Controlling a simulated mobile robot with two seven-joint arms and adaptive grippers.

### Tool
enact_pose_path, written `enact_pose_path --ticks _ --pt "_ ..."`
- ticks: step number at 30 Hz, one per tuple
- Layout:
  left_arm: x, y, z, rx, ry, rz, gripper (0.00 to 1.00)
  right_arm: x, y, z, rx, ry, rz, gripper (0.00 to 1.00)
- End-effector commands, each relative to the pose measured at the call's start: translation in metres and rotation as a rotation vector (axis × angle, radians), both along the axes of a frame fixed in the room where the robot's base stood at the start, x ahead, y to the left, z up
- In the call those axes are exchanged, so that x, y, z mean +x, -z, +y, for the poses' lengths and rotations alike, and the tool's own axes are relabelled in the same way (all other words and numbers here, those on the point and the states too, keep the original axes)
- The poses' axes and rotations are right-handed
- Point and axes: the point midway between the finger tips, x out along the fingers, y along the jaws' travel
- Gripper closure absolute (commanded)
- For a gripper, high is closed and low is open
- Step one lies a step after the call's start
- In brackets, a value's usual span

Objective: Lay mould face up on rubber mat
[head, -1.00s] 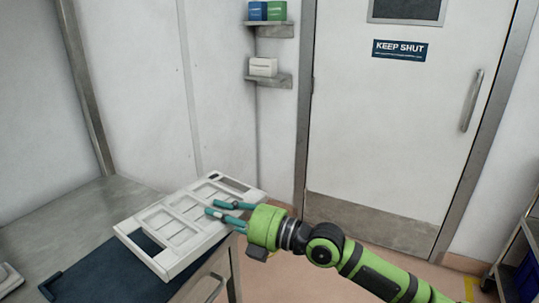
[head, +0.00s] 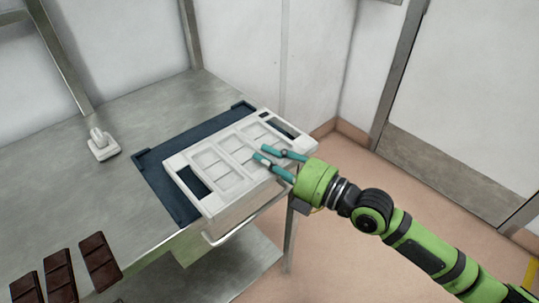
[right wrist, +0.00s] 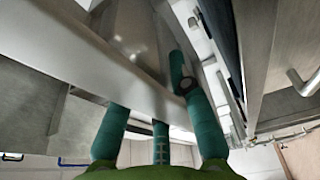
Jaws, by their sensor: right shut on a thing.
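The mould (head: 238,150) is a white rectangular frame with several panelled recesses and a dark slot near each end. In the head view its recessed side faces up, and it lies over the dark blue rubber mat (head: 152,178) at the table's right edge. It sits askew to the mat and overhangs the front edge; I cannot tell whether it touches the mat. My right gripper (head: 263,153) is shut on the mould's right long side, with teal fingers. The right wrist view shows the fingers close up against a pale rim (right wrist: 75,75). My left gripper is out of view.
The metal table (head: 75,185) has bare room left of the mat. A white handled tool (head: 102,146) stands there. Three dark brown bars (head: 100,262) lie at the lower left. A metal rail (head: 245,222) runs along the table's front. Walls stand behind.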

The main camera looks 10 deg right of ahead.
Motion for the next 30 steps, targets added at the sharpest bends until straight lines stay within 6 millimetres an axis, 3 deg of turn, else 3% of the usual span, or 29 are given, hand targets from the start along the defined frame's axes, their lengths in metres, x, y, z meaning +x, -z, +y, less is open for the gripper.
enact_pose_path --ticks 13,30 --pt "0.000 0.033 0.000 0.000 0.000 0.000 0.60 0.000 0.035 0.000 0.003 0.001 -0.006 1.00" --pt "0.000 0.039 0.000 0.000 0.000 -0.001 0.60 0.000 0.040 0.000 0.003 0.000 -0.005 1.00"
